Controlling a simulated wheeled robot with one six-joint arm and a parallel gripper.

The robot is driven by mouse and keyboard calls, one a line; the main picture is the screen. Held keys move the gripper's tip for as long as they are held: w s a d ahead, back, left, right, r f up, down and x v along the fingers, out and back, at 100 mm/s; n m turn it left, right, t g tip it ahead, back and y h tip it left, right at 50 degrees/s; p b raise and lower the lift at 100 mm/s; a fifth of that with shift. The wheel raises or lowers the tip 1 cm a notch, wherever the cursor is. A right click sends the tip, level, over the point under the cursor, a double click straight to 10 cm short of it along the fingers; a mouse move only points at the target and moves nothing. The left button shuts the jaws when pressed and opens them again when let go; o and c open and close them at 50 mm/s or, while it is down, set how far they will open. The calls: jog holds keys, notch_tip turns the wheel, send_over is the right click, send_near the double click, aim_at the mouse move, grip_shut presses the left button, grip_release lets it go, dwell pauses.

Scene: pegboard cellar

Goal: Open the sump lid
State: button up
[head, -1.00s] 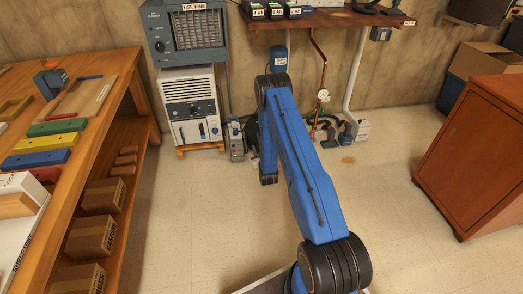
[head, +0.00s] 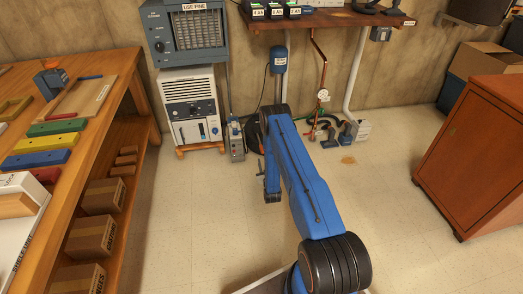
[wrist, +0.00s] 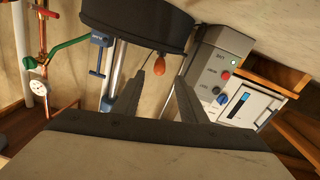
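In the wrist view my gripper (wrist: 168,72) shows two dark fingers with a gap between them, open and empty. Beyond them is a large dark round body (wrist: 135,22), with an orange bulb (wrist: 186,63) on a cord beside it. I cannot tell whether this body is the sump or its lid; no lid handle is clear. In the head view a dark shape (head: 252,134) shows behind my arm, below the blue pump motor (head: 278,60). My arm covers much of the floor there, and the fingers are not clear in that view.
A grey control box (head: 235,140) stands beside the white dehumidifier (head: 190,108). Copper pipe with a gauge (head: 323,95) and hoses is to the right. A wooden workbench (head: 128,75) is at left, a brown cabinet (head: 478,150) at right. The floor between is mostly clear.

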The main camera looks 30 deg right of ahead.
aim_at(261, 149)
jog(key=x, duration=1.2)
grip_shut()
